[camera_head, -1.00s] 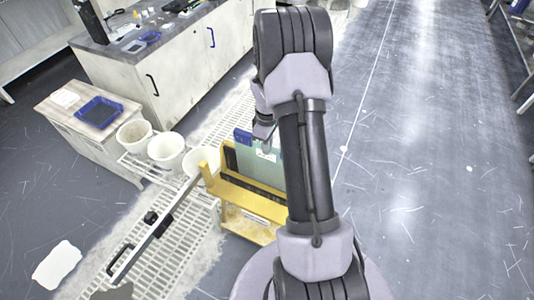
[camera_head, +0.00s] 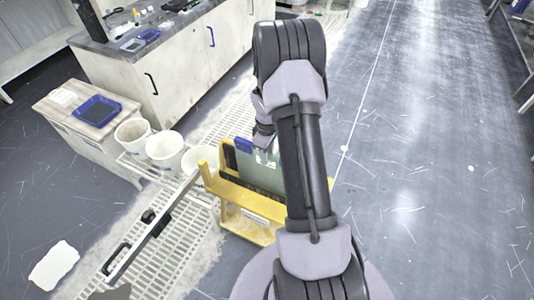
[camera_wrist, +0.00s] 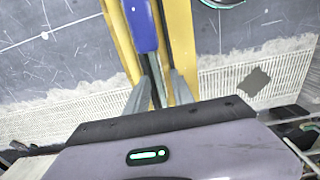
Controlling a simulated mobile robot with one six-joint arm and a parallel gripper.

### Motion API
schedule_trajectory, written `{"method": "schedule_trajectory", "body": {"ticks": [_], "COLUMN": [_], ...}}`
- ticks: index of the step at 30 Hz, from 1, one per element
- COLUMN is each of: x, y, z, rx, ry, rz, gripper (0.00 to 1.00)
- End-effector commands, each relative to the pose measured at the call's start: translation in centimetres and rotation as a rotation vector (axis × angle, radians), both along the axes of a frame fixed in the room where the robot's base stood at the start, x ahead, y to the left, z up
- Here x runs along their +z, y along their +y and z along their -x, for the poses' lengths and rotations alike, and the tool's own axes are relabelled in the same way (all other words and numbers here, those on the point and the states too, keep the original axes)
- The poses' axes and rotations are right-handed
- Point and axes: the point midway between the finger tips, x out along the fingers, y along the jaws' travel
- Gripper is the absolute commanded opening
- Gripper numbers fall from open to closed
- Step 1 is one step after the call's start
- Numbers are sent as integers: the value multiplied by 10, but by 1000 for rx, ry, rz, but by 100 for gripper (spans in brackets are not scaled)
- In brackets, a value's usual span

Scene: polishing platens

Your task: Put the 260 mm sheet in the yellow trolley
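The yellow trolley (camera_head: 246,203) stands on the floor left of my arm in the head view. A greenish sheet (camera_head: 257,169) with a blue piece (camera_head: 243,145) at its upper corner stands upright in it, its lower part hidden by the trolley's front. My gripper (camera_head: 264,138) is at the sheet's top edge, partly hidden behind my arm. In the wrist view its fingers (camera_wrist: 161,76) are apart on either side of the narrow sheet edge, with a gap between them. The blue piece (camera_wrist: 141,26) and yellow trolley rails (camera_wrist: 180,40) lie just beyond. No size marking is readable.
White buckets (camera_head: 165,149) stand left of the trolley on a pale floor grating (camera_head: 166,252). A low cabinet (camera_head: 66,107) holds a blue tray (camera_head: 97,110). A long counter (camera_head: 182,65) stands behind. The floor at right is clear.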

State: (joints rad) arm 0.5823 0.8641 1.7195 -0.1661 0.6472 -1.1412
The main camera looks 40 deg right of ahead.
Motion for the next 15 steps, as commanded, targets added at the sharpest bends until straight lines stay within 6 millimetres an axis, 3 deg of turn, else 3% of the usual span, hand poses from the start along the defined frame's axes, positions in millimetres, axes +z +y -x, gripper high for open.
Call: {"method": "schedule_trajectory", "body": {"ticks": [6,15], "x": [11,95], "y": [0,0], "z": [0,-1], "rx": [0,0], "ry": [-1,-2], "rz": [1,1], "gripper": [29,29]}}
